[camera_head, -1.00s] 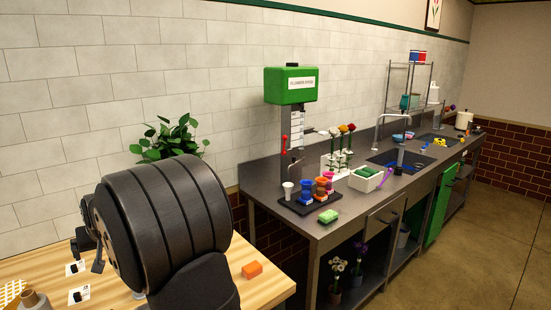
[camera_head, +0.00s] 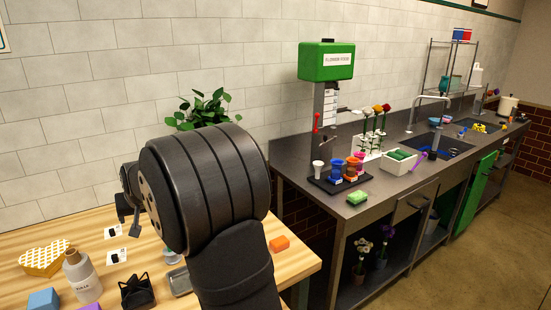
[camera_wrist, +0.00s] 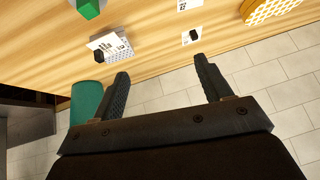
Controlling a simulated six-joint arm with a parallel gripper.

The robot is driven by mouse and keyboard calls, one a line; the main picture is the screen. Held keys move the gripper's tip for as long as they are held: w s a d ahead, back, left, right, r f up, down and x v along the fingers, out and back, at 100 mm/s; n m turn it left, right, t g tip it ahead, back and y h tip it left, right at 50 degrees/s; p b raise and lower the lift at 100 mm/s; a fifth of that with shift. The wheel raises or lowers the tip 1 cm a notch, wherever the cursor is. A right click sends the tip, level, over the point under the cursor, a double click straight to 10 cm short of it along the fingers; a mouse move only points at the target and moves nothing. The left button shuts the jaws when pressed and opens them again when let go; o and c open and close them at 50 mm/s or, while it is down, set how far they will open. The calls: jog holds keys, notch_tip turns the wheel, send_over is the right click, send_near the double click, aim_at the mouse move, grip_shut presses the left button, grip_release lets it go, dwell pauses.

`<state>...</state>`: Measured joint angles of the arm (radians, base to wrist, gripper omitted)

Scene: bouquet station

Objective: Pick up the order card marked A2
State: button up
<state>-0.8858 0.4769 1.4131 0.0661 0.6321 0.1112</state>
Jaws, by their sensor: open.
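Several small white order cards, each with a black block on it, lie on the wooden table.
A green block (camera_wrist: 88,8) and a teal object (camera_wrist: 88,102) show in the wrist view. The tiled wall (camera_wrist: 155,110) is close behind.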

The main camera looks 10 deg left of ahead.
jog(key=c, duration=0.6)
jog(key=n+g+h, duration=0.3)
jog(key=n+g, duration=0.3)
jog(key=n, duration=1.1)
send_over(115, 255)
jog(key=f, duration=0.9)
jog(key=shift+w+d+f, duration=0.3)
jog(key=shift+w+d, duration=0.05)
jog(key=shift+d, duration=0.05)
jog(key=shift+d+x, duration=0.15)
jog(key=shift+x, duration=1.15)
jog(key=shift+d+x, duration=0.15)
jog(key=shift+x, duration=1.15)
